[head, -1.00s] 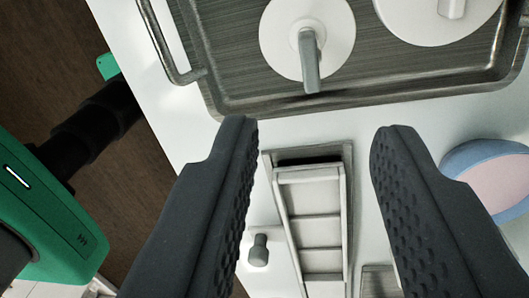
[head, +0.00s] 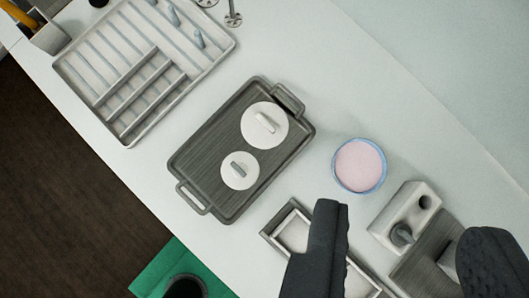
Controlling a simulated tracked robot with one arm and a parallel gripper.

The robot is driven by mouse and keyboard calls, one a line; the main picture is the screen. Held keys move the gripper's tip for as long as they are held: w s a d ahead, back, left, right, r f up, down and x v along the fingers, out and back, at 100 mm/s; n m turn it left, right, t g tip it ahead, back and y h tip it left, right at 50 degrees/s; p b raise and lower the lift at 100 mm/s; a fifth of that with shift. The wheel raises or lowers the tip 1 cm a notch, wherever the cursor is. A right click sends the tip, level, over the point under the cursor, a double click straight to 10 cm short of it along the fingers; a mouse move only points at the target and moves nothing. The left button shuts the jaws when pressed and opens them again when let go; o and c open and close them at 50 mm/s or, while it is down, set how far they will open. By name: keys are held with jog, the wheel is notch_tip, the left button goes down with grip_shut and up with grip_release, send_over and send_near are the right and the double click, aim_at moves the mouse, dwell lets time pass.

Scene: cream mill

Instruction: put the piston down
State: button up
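My gripper (head: 405,222) is open, its two dark fingers wide apart at the lower right of the head view. Nothing is seen held between them. I cannot tell for certain which thing is the piston. A white disc with a grey handle (head: 238,170) and a larger white disc with a pale handle (head: 265,126) lie on a dark grey tray (head: 196,152), left of my gripper. A white block (head: 412,207) with a round hole and a grey knob (head: 402,234) stands beyond the gap between the fingers.
A blue-rimmed bowl with pink contents (head: 359,166) stands right of the tray. A pale framed box (head: 293,232) is partly hidden by the left finger. A grey board (head: 425,262) lies between the fingers. A slatted rack (head: 128,82) is upper left. The upper right counter is clear.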

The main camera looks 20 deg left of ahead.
jog(key=s+d+r+m+t, duration=0.2)
jog(key=s+r, duration=0.2)
jog(key=r, duration=0.4)
jog(key=s+d+r+m+t+h, duration=0.1)
jog(key=s+d+r+m+t, duration=0.2)
jog(key=r, duration=0.5)
jog(key=s+d+r+m+t, duration=0.2)
jog(key=s+r, duration=0.4)
jog(key=r, duration=0.2)
jog(key=shift+d+r+t, duration=0.3)
